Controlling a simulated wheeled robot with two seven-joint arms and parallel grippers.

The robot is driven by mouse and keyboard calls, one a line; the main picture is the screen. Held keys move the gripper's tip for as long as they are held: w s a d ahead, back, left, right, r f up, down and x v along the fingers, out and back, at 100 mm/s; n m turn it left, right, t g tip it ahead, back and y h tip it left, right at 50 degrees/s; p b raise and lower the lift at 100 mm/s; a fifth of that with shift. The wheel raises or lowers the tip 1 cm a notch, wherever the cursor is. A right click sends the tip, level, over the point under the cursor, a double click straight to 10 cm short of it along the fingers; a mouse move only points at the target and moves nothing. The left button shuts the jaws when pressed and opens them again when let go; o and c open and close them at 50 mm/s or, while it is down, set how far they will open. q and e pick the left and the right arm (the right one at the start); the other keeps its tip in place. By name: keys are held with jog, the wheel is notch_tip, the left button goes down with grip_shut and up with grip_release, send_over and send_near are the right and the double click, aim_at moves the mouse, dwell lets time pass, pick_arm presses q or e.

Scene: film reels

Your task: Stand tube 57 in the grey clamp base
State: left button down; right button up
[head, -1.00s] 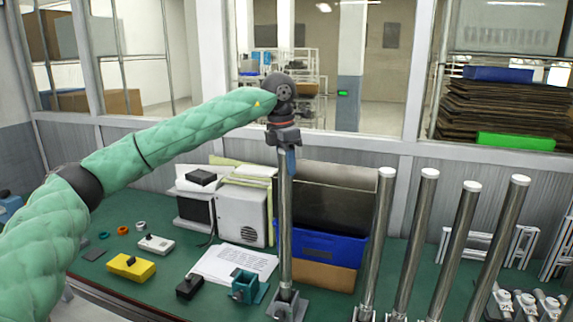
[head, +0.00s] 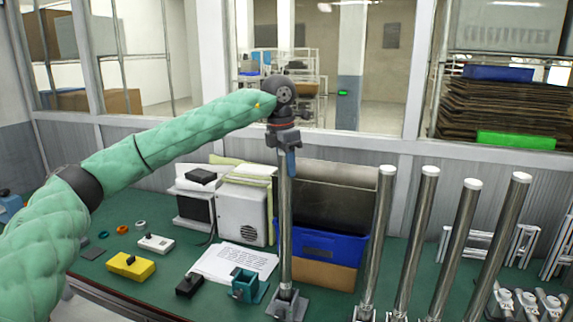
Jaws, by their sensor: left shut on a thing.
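My left gripper (head: 285,145) points down and is shut on the upper end of a shiny metal tube (head: 285,215). No number is readable on this tube, so I cannot confirm from the picture that it is tube 57. The tube is upright, and its lower end meets a grey clamp base (head: 288,306) at the front of the green bench. I cannot tell how deep it sits there. The fingers hide the tube's top. My right gripper is not in view.
Several white-capped metal tubes (head: 422,235) stand to the right. A teal clamp (head: 245,286), a black box (head: 189,285) and a yellow box (head: 131,265) lie to the left. A blue bin (head: 322,246) is behind. Grey numbered parts (head: 525,304) lie at lower right.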

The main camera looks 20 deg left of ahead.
pick_arm(q)
jog(key=c, duration=1.2)
grip_release()
jog(key=shift+s+a+r+p, duration=0.15)
jog(key=shift+r+p, duration=0.4)
jog(key=shift+r, duration=1.25)
jog(key=shift+s+a+r+p, duration=0.2)
jog(key=shift+r+p, duration=0.35)
jog(key=shift+r, duration=1.3)
jog(key=shift+s+a+r+p, duration=0.15)
jog(key=shift+r+p, duration=0.4)
jog(key=shift+r, duration=1.25)
jog(key=shift+d, duration=0.1)
